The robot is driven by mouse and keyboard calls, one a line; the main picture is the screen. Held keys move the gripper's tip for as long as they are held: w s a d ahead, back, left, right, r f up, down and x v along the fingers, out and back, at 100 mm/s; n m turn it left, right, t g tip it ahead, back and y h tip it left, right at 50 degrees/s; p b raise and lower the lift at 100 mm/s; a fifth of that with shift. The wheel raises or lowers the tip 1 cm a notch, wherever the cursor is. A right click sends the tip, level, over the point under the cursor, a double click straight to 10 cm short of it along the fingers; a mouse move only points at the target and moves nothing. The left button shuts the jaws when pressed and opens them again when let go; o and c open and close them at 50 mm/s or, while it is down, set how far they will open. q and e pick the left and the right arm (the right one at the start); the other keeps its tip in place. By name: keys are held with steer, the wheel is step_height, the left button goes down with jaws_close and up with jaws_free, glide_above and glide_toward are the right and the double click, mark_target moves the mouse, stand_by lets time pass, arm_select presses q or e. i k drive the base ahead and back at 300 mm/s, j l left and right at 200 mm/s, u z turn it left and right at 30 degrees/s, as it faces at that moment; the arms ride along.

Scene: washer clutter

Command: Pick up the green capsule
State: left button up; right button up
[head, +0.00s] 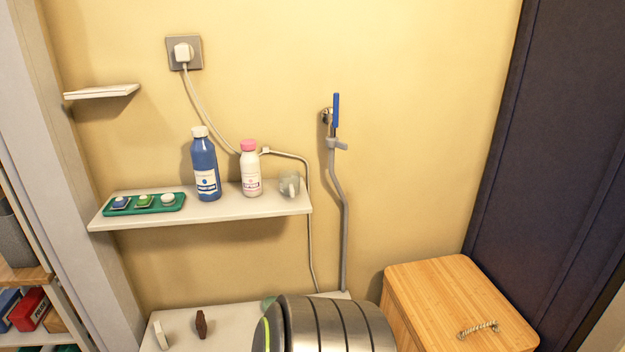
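The green capsule (143,201) is a small piece with a pale top and a green edge. It sits in the middle place of a dark green tray (178,207) at the left end of the white wall shelf (240,212). A blue capsule (120,203) is to its left and a whitish-green one (168,199) to its right, all in a row. Neither of my grippers can be seen in the head view, so nothing shows of whether they are open or shut.
A blue bottle (205,165), a white bottle with a pink cap (250,170) and a clear mug (289,186) stand right of the tray. A small upper shelf (101,92) is above left. A wooden box (440,290) stands lower right.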

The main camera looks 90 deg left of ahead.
mark_target(143, 201)
steer(key=u, duration=3.8)
